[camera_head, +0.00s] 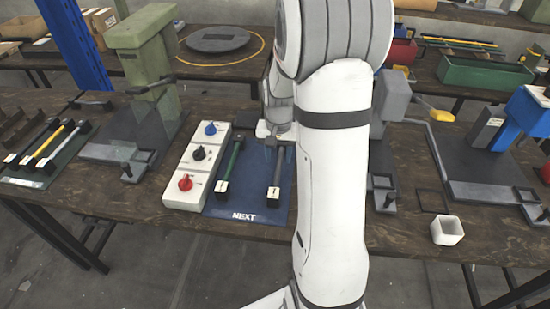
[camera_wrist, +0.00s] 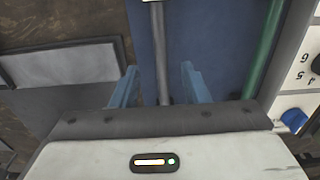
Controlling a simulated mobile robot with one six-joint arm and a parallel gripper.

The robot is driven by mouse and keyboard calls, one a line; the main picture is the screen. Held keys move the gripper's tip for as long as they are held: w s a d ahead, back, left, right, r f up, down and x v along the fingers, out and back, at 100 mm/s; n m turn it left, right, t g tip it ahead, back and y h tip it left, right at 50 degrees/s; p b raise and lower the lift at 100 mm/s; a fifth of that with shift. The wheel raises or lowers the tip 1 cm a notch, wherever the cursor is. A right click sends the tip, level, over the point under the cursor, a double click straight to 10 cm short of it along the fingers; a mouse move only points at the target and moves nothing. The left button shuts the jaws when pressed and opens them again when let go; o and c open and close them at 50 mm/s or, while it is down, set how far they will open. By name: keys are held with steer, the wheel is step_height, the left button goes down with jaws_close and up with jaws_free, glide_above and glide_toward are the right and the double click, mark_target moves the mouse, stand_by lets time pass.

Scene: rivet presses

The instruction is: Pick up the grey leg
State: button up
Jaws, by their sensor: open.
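The grey leg (camera_head: 276,172) lies on the blue mat marked NEXT (camera_head: 248,207), right of a green leg (camera_head: 233,162). In the wrist view the grey leg (camera_wrist: 161,50) runs between the two blue fingers of my gripper (camera_wrist: 157,80). The fingers are apart, with a gap on each side of the leg. A white block shows at the leg's near end in the head view. In the head view my gripper is over the leg's far end and partly hidden by my arm. The wrist view also shows the green leg (camera_wrist: 265,48) to the right.
A white control box (camera_head: 198,160) with blue, black and red knobs stands left of the mat. A green press (camera_head: 143,60) stands further left, a blue press (camera_head: 510,120) at the right. A rack (camera_head: 40,150) of several legs lies far left.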

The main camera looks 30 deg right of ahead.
mark_target(278, 170)
steer(key=f, duration=0.8)
steer(key=shift+w+d+p, duration=0.15)
steer(key=shift+w+p, duration=0.15)
jaws_close()
